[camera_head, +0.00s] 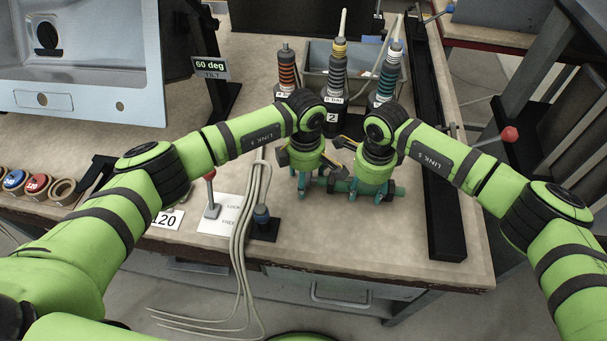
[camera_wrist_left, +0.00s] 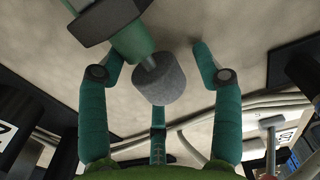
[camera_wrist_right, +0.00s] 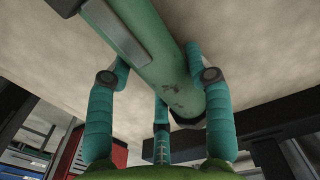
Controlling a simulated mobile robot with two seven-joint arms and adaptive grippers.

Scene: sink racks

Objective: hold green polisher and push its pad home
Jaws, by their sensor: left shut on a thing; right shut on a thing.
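The green polisher (camera_wrist_right: 160,55) is a long round body with a grey lever along it. My right gripper (camera_wrist_right: 160,80) is shut on this body, with fingers on both sides in the right wrist view. In the left wrist view, the polisher's green end (camera_wrist_left: 130,38) narrows to a thin spindle carrying a grey pad (camera_wrist_left: 160,85). The pad lies between the fingers of my left gripper (camera_wrist_left: 160,62), which is shut on it; the right finger's contact is not clear. In the head view, my left gripper (camera_head: 306,182) and right gripper (camera_head: 372,184) are side by side above the bench, largely hiding the polisher.
Several upright tools stand in holders behind the grippers, including an orange-ringed one (camera_head: 287,72) and a blue-ringed one (camera_head: 389,75). Grey cables (camera_head: 247,230) and a red-knobbed lever (camera_head: 211,195) are left of the grippers. A black rail (camera_head: 445,215) lies to the right.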

